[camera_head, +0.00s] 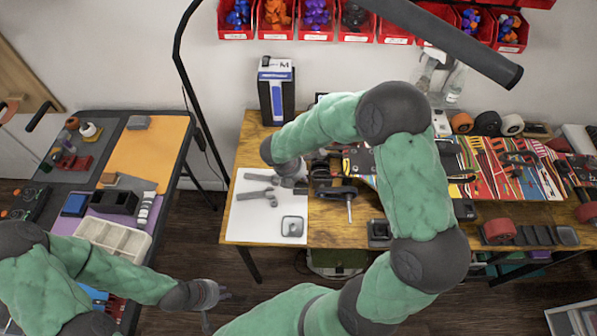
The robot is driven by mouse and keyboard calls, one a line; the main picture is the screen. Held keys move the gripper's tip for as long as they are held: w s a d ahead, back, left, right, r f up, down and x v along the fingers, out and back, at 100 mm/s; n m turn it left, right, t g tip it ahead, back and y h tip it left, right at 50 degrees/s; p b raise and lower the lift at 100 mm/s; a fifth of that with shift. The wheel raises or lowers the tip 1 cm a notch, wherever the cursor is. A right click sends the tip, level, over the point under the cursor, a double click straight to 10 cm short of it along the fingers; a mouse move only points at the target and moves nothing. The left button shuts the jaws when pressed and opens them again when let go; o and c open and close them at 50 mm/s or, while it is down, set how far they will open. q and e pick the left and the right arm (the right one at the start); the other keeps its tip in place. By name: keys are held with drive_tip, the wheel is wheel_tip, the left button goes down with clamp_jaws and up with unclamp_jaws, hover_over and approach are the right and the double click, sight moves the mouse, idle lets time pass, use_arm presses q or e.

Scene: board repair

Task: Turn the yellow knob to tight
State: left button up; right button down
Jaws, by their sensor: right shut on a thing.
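No yellow knob can be made out in the head view. My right gripper (298,180) is over the wooden workbench, at the right edge of the white mat, beside a dark skateboard truck part (337,190). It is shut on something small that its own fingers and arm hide. My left gripper (219,294) hangs low over the floor between the two tables, away from the workbench. Its fingers are too small to tell whether they are open.
The white mat (245,215) holds grey tools (260,191) and a square grey piece (292,226). Colourful skateboard decks (500,168) and wheels (487,123) fill the bench's right. A blue-white box (276,88) stands behind. A cluttered side table (160,150) is at left.

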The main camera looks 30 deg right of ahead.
drive_tip(key=shift+s+d+f+n+t+y+p, duration=0.1)
drive_tip(key=shift+s+n+t+y+p, duration=0.15)
drive_tip(key=shift+n, duration=0.75)
drive_tip(key=shift+s+d+n+t+y+p, duration=0.1)
drive_tip(key=shift+n+t+y, duration=0.2)
drive_tip(key=shift+n, duration=0.7)
drive_tip(key=c, duration=1)
unclamp_jaws()
drive_tip(key=shift+w, duration=0.1)
drive_tip(key=shift+a+r, duration=0.1)
drive_tip(key=shift+r, duration=0.25)
drive_tip(key=v, duration=1.1)
drive_tip(key=shift+s+a+r, duration=0.15)
drive_tip(key=shift+s, duration=0.1)
